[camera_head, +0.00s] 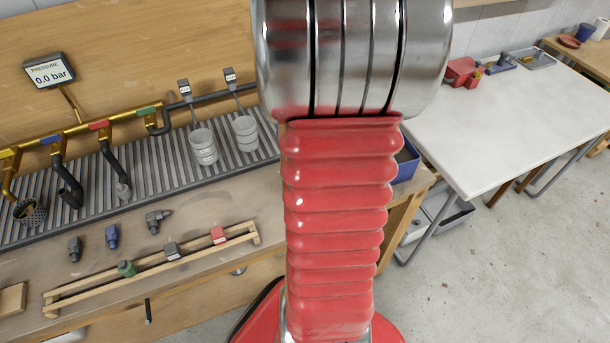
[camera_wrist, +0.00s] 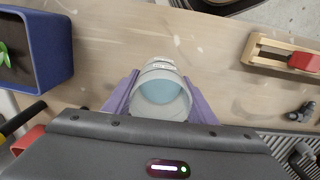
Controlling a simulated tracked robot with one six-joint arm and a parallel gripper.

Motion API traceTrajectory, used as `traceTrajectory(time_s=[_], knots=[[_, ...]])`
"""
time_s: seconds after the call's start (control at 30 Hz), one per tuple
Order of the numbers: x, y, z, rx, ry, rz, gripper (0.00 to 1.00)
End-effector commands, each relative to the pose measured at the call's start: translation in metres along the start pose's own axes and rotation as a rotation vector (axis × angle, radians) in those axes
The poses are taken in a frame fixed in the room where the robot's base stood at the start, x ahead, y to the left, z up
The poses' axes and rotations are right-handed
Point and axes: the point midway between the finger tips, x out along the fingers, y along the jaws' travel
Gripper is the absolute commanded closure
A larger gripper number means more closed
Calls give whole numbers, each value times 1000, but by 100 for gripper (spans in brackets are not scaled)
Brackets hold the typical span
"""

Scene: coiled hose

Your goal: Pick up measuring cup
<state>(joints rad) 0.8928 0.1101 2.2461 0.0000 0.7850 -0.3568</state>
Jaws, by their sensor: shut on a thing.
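A clear grey measuring cup (camera_wrist: 161,76) with a pale blue inside shows in the wrist view, between the two purple fingers of my gripper (camera_wrist: 161,97). The fingers press on its left and right sides, and my gripper is shut on it. I look into its open mouth, and wooden bench top shows around it. I cannot tell whether its base touches the bench. In the head view my arm hides my gripper and this cup.
A blue bin (camera_wrist: 42,88) stands left in the wrist view. A wooden rack (camera_head: 150,273) with fittings lies on the bench. Two similar cups (camera_head: 203,146) (camera_head: 245,133) sit at the grooved drain strip, under hose valves. A white table (camera_head: 510,125) at right has clear room.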

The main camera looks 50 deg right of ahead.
Motion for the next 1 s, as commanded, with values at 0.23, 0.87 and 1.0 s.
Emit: traceTrajectory(time_s=[0.23,0.87,1.0], knots=[[-20,0,0,0,2,1,78],[-37,0,0,0,0,0,78],[-37,0,0,0,0,0,78]])
